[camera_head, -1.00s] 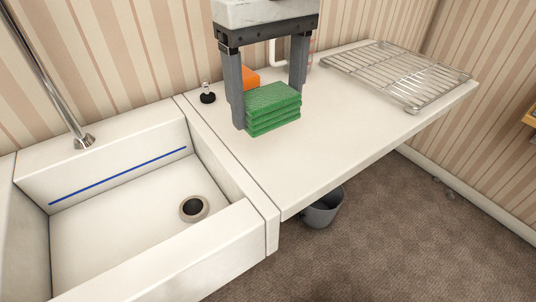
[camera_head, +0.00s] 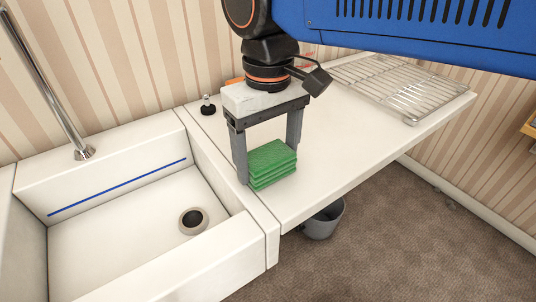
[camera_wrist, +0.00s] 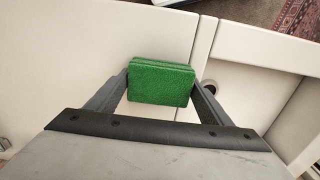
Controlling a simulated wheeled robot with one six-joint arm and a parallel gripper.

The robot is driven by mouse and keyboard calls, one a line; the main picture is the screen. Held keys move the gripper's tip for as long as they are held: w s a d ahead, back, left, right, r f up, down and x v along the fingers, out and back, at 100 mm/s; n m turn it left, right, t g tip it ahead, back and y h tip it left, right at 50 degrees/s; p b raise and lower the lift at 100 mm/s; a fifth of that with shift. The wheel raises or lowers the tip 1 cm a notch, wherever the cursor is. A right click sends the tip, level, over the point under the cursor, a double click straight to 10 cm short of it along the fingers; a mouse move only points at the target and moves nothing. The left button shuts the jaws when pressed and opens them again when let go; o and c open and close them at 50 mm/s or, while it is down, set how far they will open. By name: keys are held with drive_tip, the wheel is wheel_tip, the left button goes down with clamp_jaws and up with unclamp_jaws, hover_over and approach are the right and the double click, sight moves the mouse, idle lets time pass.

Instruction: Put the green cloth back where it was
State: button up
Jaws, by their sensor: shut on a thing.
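The green cloth (camera_head: 271,163) is folded into a thick layered block. My gripper (camera_head: 268,168) is shut on it, with one finger at its left side and the other at its right. In the head view the cloth is over the white counter near its front left part, close to the sink; I cannot tell whether it touches the counter. The wrist view also shows the cloth (camera_wrist: 160,82) between the fingertips of my gripper (camera_wrist: 162,85).
The white sink (camera_head: 120,215) with a drain (camera_head: 193,221) is on the left. A wire rack (camera_head: 405,88) lies at the counter's (camera_head: 350,130) back right. A small black-based item (camera_head: 208,106) stands by the wall. A grey bucket (camera_head: 323,220) is on the floor below. The middle counter is clear.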

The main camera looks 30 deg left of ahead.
sight(268, 155)
drive_tip(key=o, duration=0.9)
drive_tip(key=shift+f, duration=0.1)
wheel_tip(268, 155, up, 12)
drive_tip(key=shift+r, duration=0.15)
